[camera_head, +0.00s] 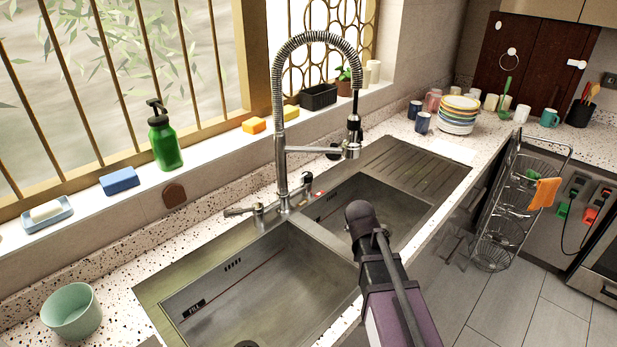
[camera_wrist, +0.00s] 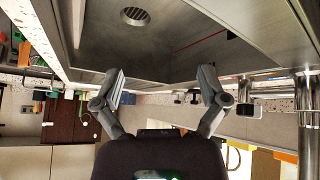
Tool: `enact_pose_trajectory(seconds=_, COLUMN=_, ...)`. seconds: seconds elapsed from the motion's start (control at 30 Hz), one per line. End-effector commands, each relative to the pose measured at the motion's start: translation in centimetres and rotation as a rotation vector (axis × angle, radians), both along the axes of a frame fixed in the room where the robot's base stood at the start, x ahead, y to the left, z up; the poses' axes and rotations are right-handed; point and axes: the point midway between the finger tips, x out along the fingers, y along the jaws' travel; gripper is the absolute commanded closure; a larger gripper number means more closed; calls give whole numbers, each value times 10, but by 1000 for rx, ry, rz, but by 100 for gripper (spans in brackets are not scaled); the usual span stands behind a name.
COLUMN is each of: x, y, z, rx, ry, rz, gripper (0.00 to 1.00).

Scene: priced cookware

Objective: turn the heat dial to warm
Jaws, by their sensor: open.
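No heat dial can be made out in either view. In the wrist view my gripper (camera_wrist: 161,80) is open, with two grey fingers spread apart and nothing between them. That view appears upside down, with the steel sink beyond the fingers. In the head view my dark arm reaches in from the bottom over the sink's front edge; the fingers cannot be made out there. Part of an oven-like appliance (camera_head: 603,262) shows at the right edge, cut off by the frame.
A double steel sink (camera_head: 335,255) with a tall spring faucet (camera_head: 279,130) fills the middle. A mint bowl (camera_head: 72,312) stands at lower left, and stacked plates (camera_head: 458,113) at the back right. A wire rack (camera_head: 512,205) stands on the floor at right.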

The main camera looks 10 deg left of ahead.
Motion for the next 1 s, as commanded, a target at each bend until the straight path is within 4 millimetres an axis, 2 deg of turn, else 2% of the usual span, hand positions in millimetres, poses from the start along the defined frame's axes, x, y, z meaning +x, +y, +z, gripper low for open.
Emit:
enact_pose_trajectory(seconds=0.03, x=22, y=20, z=6, rx=2, ry=-67, rz=18, gripper=7)
enact_pose_trajectory(seconds=0.2, x=72, y=81, z=35, rx=33, ry=-294, rz=82, gripper=7)
enact_pose_trajectory(seconds=0.4, x=102, y=144, z=63, rx=89, ry=-481, rz=165, gripper=7)
enact_pose_trajectory(seconds=0.5, x=108, y=162, z=71, rx=109, ry=-531, rz=192, gripper=7)
enact_pose_trajectory(seconds=0.67, x=111, y=174, z=77, rx=125, ry=-563, rz=211, gripper=7)
enact_pose_trajectory(seconds=1.0, x=111, y=173, z=76, rx=124, ry=-564, rz=211, gripper=7)
